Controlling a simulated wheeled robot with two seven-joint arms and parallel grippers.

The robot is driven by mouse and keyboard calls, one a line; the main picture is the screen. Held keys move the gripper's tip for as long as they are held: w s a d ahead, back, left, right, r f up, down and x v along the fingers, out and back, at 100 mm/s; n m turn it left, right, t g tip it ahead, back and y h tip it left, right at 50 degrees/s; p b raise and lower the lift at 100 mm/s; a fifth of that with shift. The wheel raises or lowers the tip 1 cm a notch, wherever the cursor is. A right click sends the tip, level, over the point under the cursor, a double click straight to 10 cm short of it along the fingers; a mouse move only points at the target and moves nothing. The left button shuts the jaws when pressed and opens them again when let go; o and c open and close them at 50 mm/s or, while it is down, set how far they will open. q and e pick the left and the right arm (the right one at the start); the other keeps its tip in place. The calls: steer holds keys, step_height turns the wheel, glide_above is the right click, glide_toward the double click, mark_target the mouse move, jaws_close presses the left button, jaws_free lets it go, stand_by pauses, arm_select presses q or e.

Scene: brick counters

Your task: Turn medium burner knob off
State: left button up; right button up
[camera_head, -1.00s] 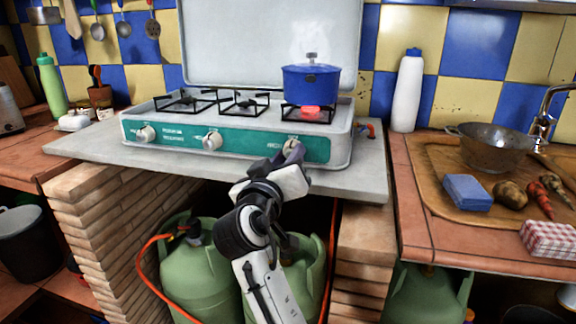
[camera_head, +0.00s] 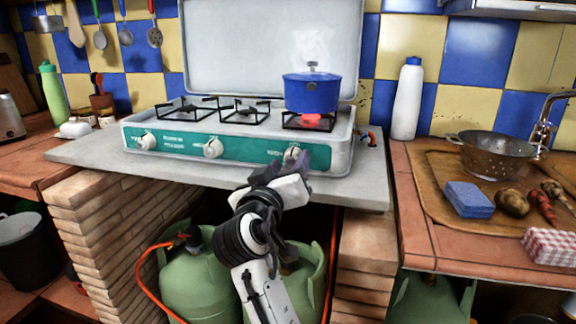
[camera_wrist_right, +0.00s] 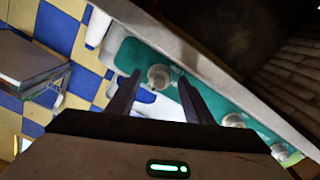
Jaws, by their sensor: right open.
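The stove (camera_head: 250,171) has a teal front panel with three white knobs: left (camera_head: 146,141), middle (camera_head: 213,148) and right (camera_head: 292,153). The panel lettering is too small to read. The burner under the blue pot (camera_head: 312,93) glows red. My right gripper (camera_head: 285,168) is just in front of and below the right knob, with its fingers apart and empty. In the right wrist view, the right knob (camera_wrist_right: 158,76) shows between the two open fingertips. I cannot tell whether they touch it. My left gripper is out of view.
The grey slab (camera_head: 372,183) sticks out below the stove. Green gas bottles (camera_head: 190,285) with an orange hose stand underneath. A white bottle (camera_head: 406,100) stands right of the stove. A wooden tray with a colander (camera_head: 492,157) and vegetables is farther right.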

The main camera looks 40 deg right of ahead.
step_height(320, 180, up, 10)
steer(key=p, duration=0.2)
stand_by(0.6)
